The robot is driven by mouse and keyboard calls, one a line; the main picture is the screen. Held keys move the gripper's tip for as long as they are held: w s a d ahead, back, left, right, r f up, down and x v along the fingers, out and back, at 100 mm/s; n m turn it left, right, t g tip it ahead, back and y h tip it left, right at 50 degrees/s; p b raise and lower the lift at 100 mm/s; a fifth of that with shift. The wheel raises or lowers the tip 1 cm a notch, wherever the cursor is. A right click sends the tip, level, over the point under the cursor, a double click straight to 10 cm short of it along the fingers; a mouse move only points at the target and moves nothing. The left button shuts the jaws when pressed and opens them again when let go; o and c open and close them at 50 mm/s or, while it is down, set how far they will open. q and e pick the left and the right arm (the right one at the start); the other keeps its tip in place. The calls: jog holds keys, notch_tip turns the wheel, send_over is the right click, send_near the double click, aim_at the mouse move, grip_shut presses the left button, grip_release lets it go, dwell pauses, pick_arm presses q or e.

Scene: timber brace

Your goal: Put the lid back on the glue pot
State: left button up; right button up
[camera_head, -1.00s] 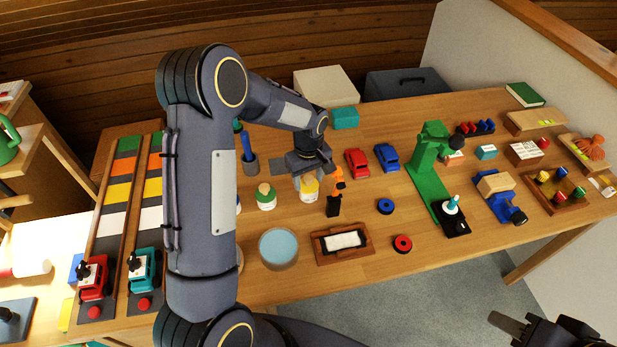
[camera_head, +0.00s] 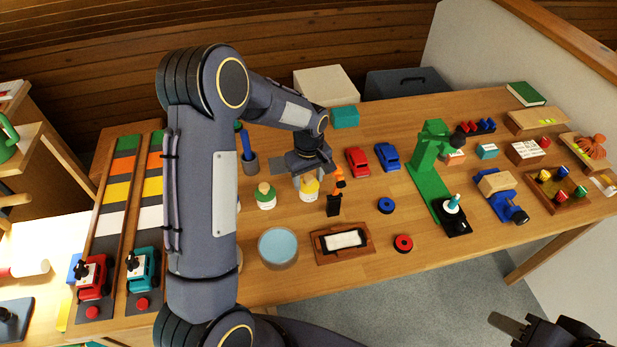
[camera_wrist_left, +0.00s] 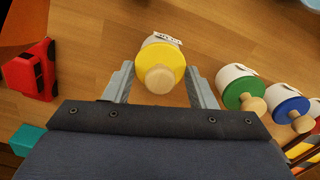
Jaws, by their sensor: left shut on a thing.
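A white glue pot (camera_head: 307,196) with a paper label stands on the workbench below my left gripper. It also shows in the left wrist view (camera_wrist_left: 166,40). A yellow lid (camera_wrist_left: 160,54) with a pale wooden knob (camera_wrist_left: 160,79) is at the pot's mouth. My left gripper (camera_wrist_left: 161,68) is shut on the yellow lid, with a finger on each side. I cannot tell whether the lid is fully seated. In the head view the lid (camera_head: 310,184) is partly covered by the gripper. My right gripper (camera_head: 512,325) is at the bottom right, away from the bench; its opening is unclear.
A green-lidded pot (camera_head: 266,196) stands left of the glue pot, and a blue-lidded one (camera_wrist_left: 291,110) beyond it. An orange and black tool (camera_head: 335,195) stands close on the right. A bowl (camera_head: 278,247) is in front.

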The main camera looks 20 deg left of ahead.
dwell(0.6)
dwell(0.3)
pick_arm(q)
jog(key=o, duration=1.5)
jog(key=shift+r+p, duration=2.2)
jog(key=shift+r, duration=1.35)
grip_shut()
